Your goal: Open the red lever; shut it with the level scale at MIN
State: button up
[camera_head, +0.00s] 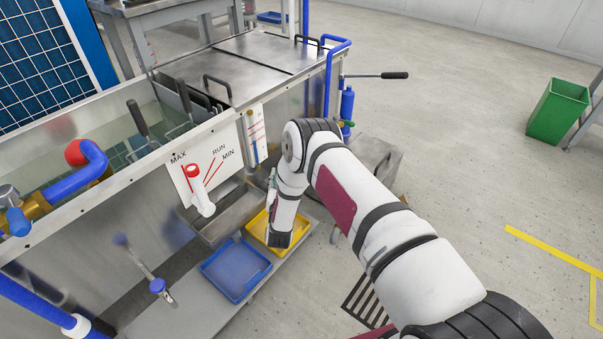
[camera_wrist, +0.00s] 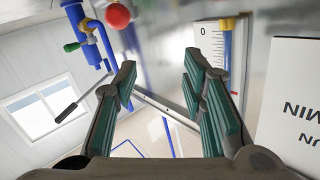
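A white panel on the tank front bears MAX, RUN and MIN marks; it also shows at the right of the wrist view (camera_wrist: 297,100). A red-topped part (camera_head: 192,171) with a white handle hangs from the panel, angled downward. A narrow level scale (camera_head: 254,137) with a blue column stands right of the panel. In the wrist view the scale (camera_wrist: 208,42) shows a 0 and a blue bar with a yellow piece; I cannot read the level. My gripper (camera_wrist: 160,75) is open and empty, left of the scale in that view. In the head view my arm mostly hides it.
A blue tray (camera_head: 235,270) and a yellow tray (camera_head: 257,232) lie below the tank front. A black-handled lever (camera_head: 394,75) sticks out right of the tank by blue pipes. A red ball (camera_head: 76,152) sits by a blue pipe. Open floor lies right.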

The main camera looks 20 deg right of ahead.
notch_tip(320, 180, down, 6)
jog(key=s+d+h+b, duration=0.1)
jog(key=s+d, duration=0.1)
jog(key=s, duration=0.1)
jog(key=shift+m, duration=0.3)
jog(key=b+x, duration=0.1)
jog(key=x, duration=0.3)
jog(key=b+x, duration=0.2)
jog(key=x, duration=0.2)
jog(key=b+x, duration=0.2)
jog(key=x, duration=0.2)
jog(key=shift+w+d+r, duration=0.1)
jog(key=shift+d+r, duration=0.25)
jog(key=shift+r, duration=0.05)
jog(key=shift+w+d+r+b, duration=0.1)
jog(key=shift+w+d+b, duration=0.1)
jog(key=shift+w+b, duration=0.35)
jog(key=shift+c, duration=0.6)
grip_shut()
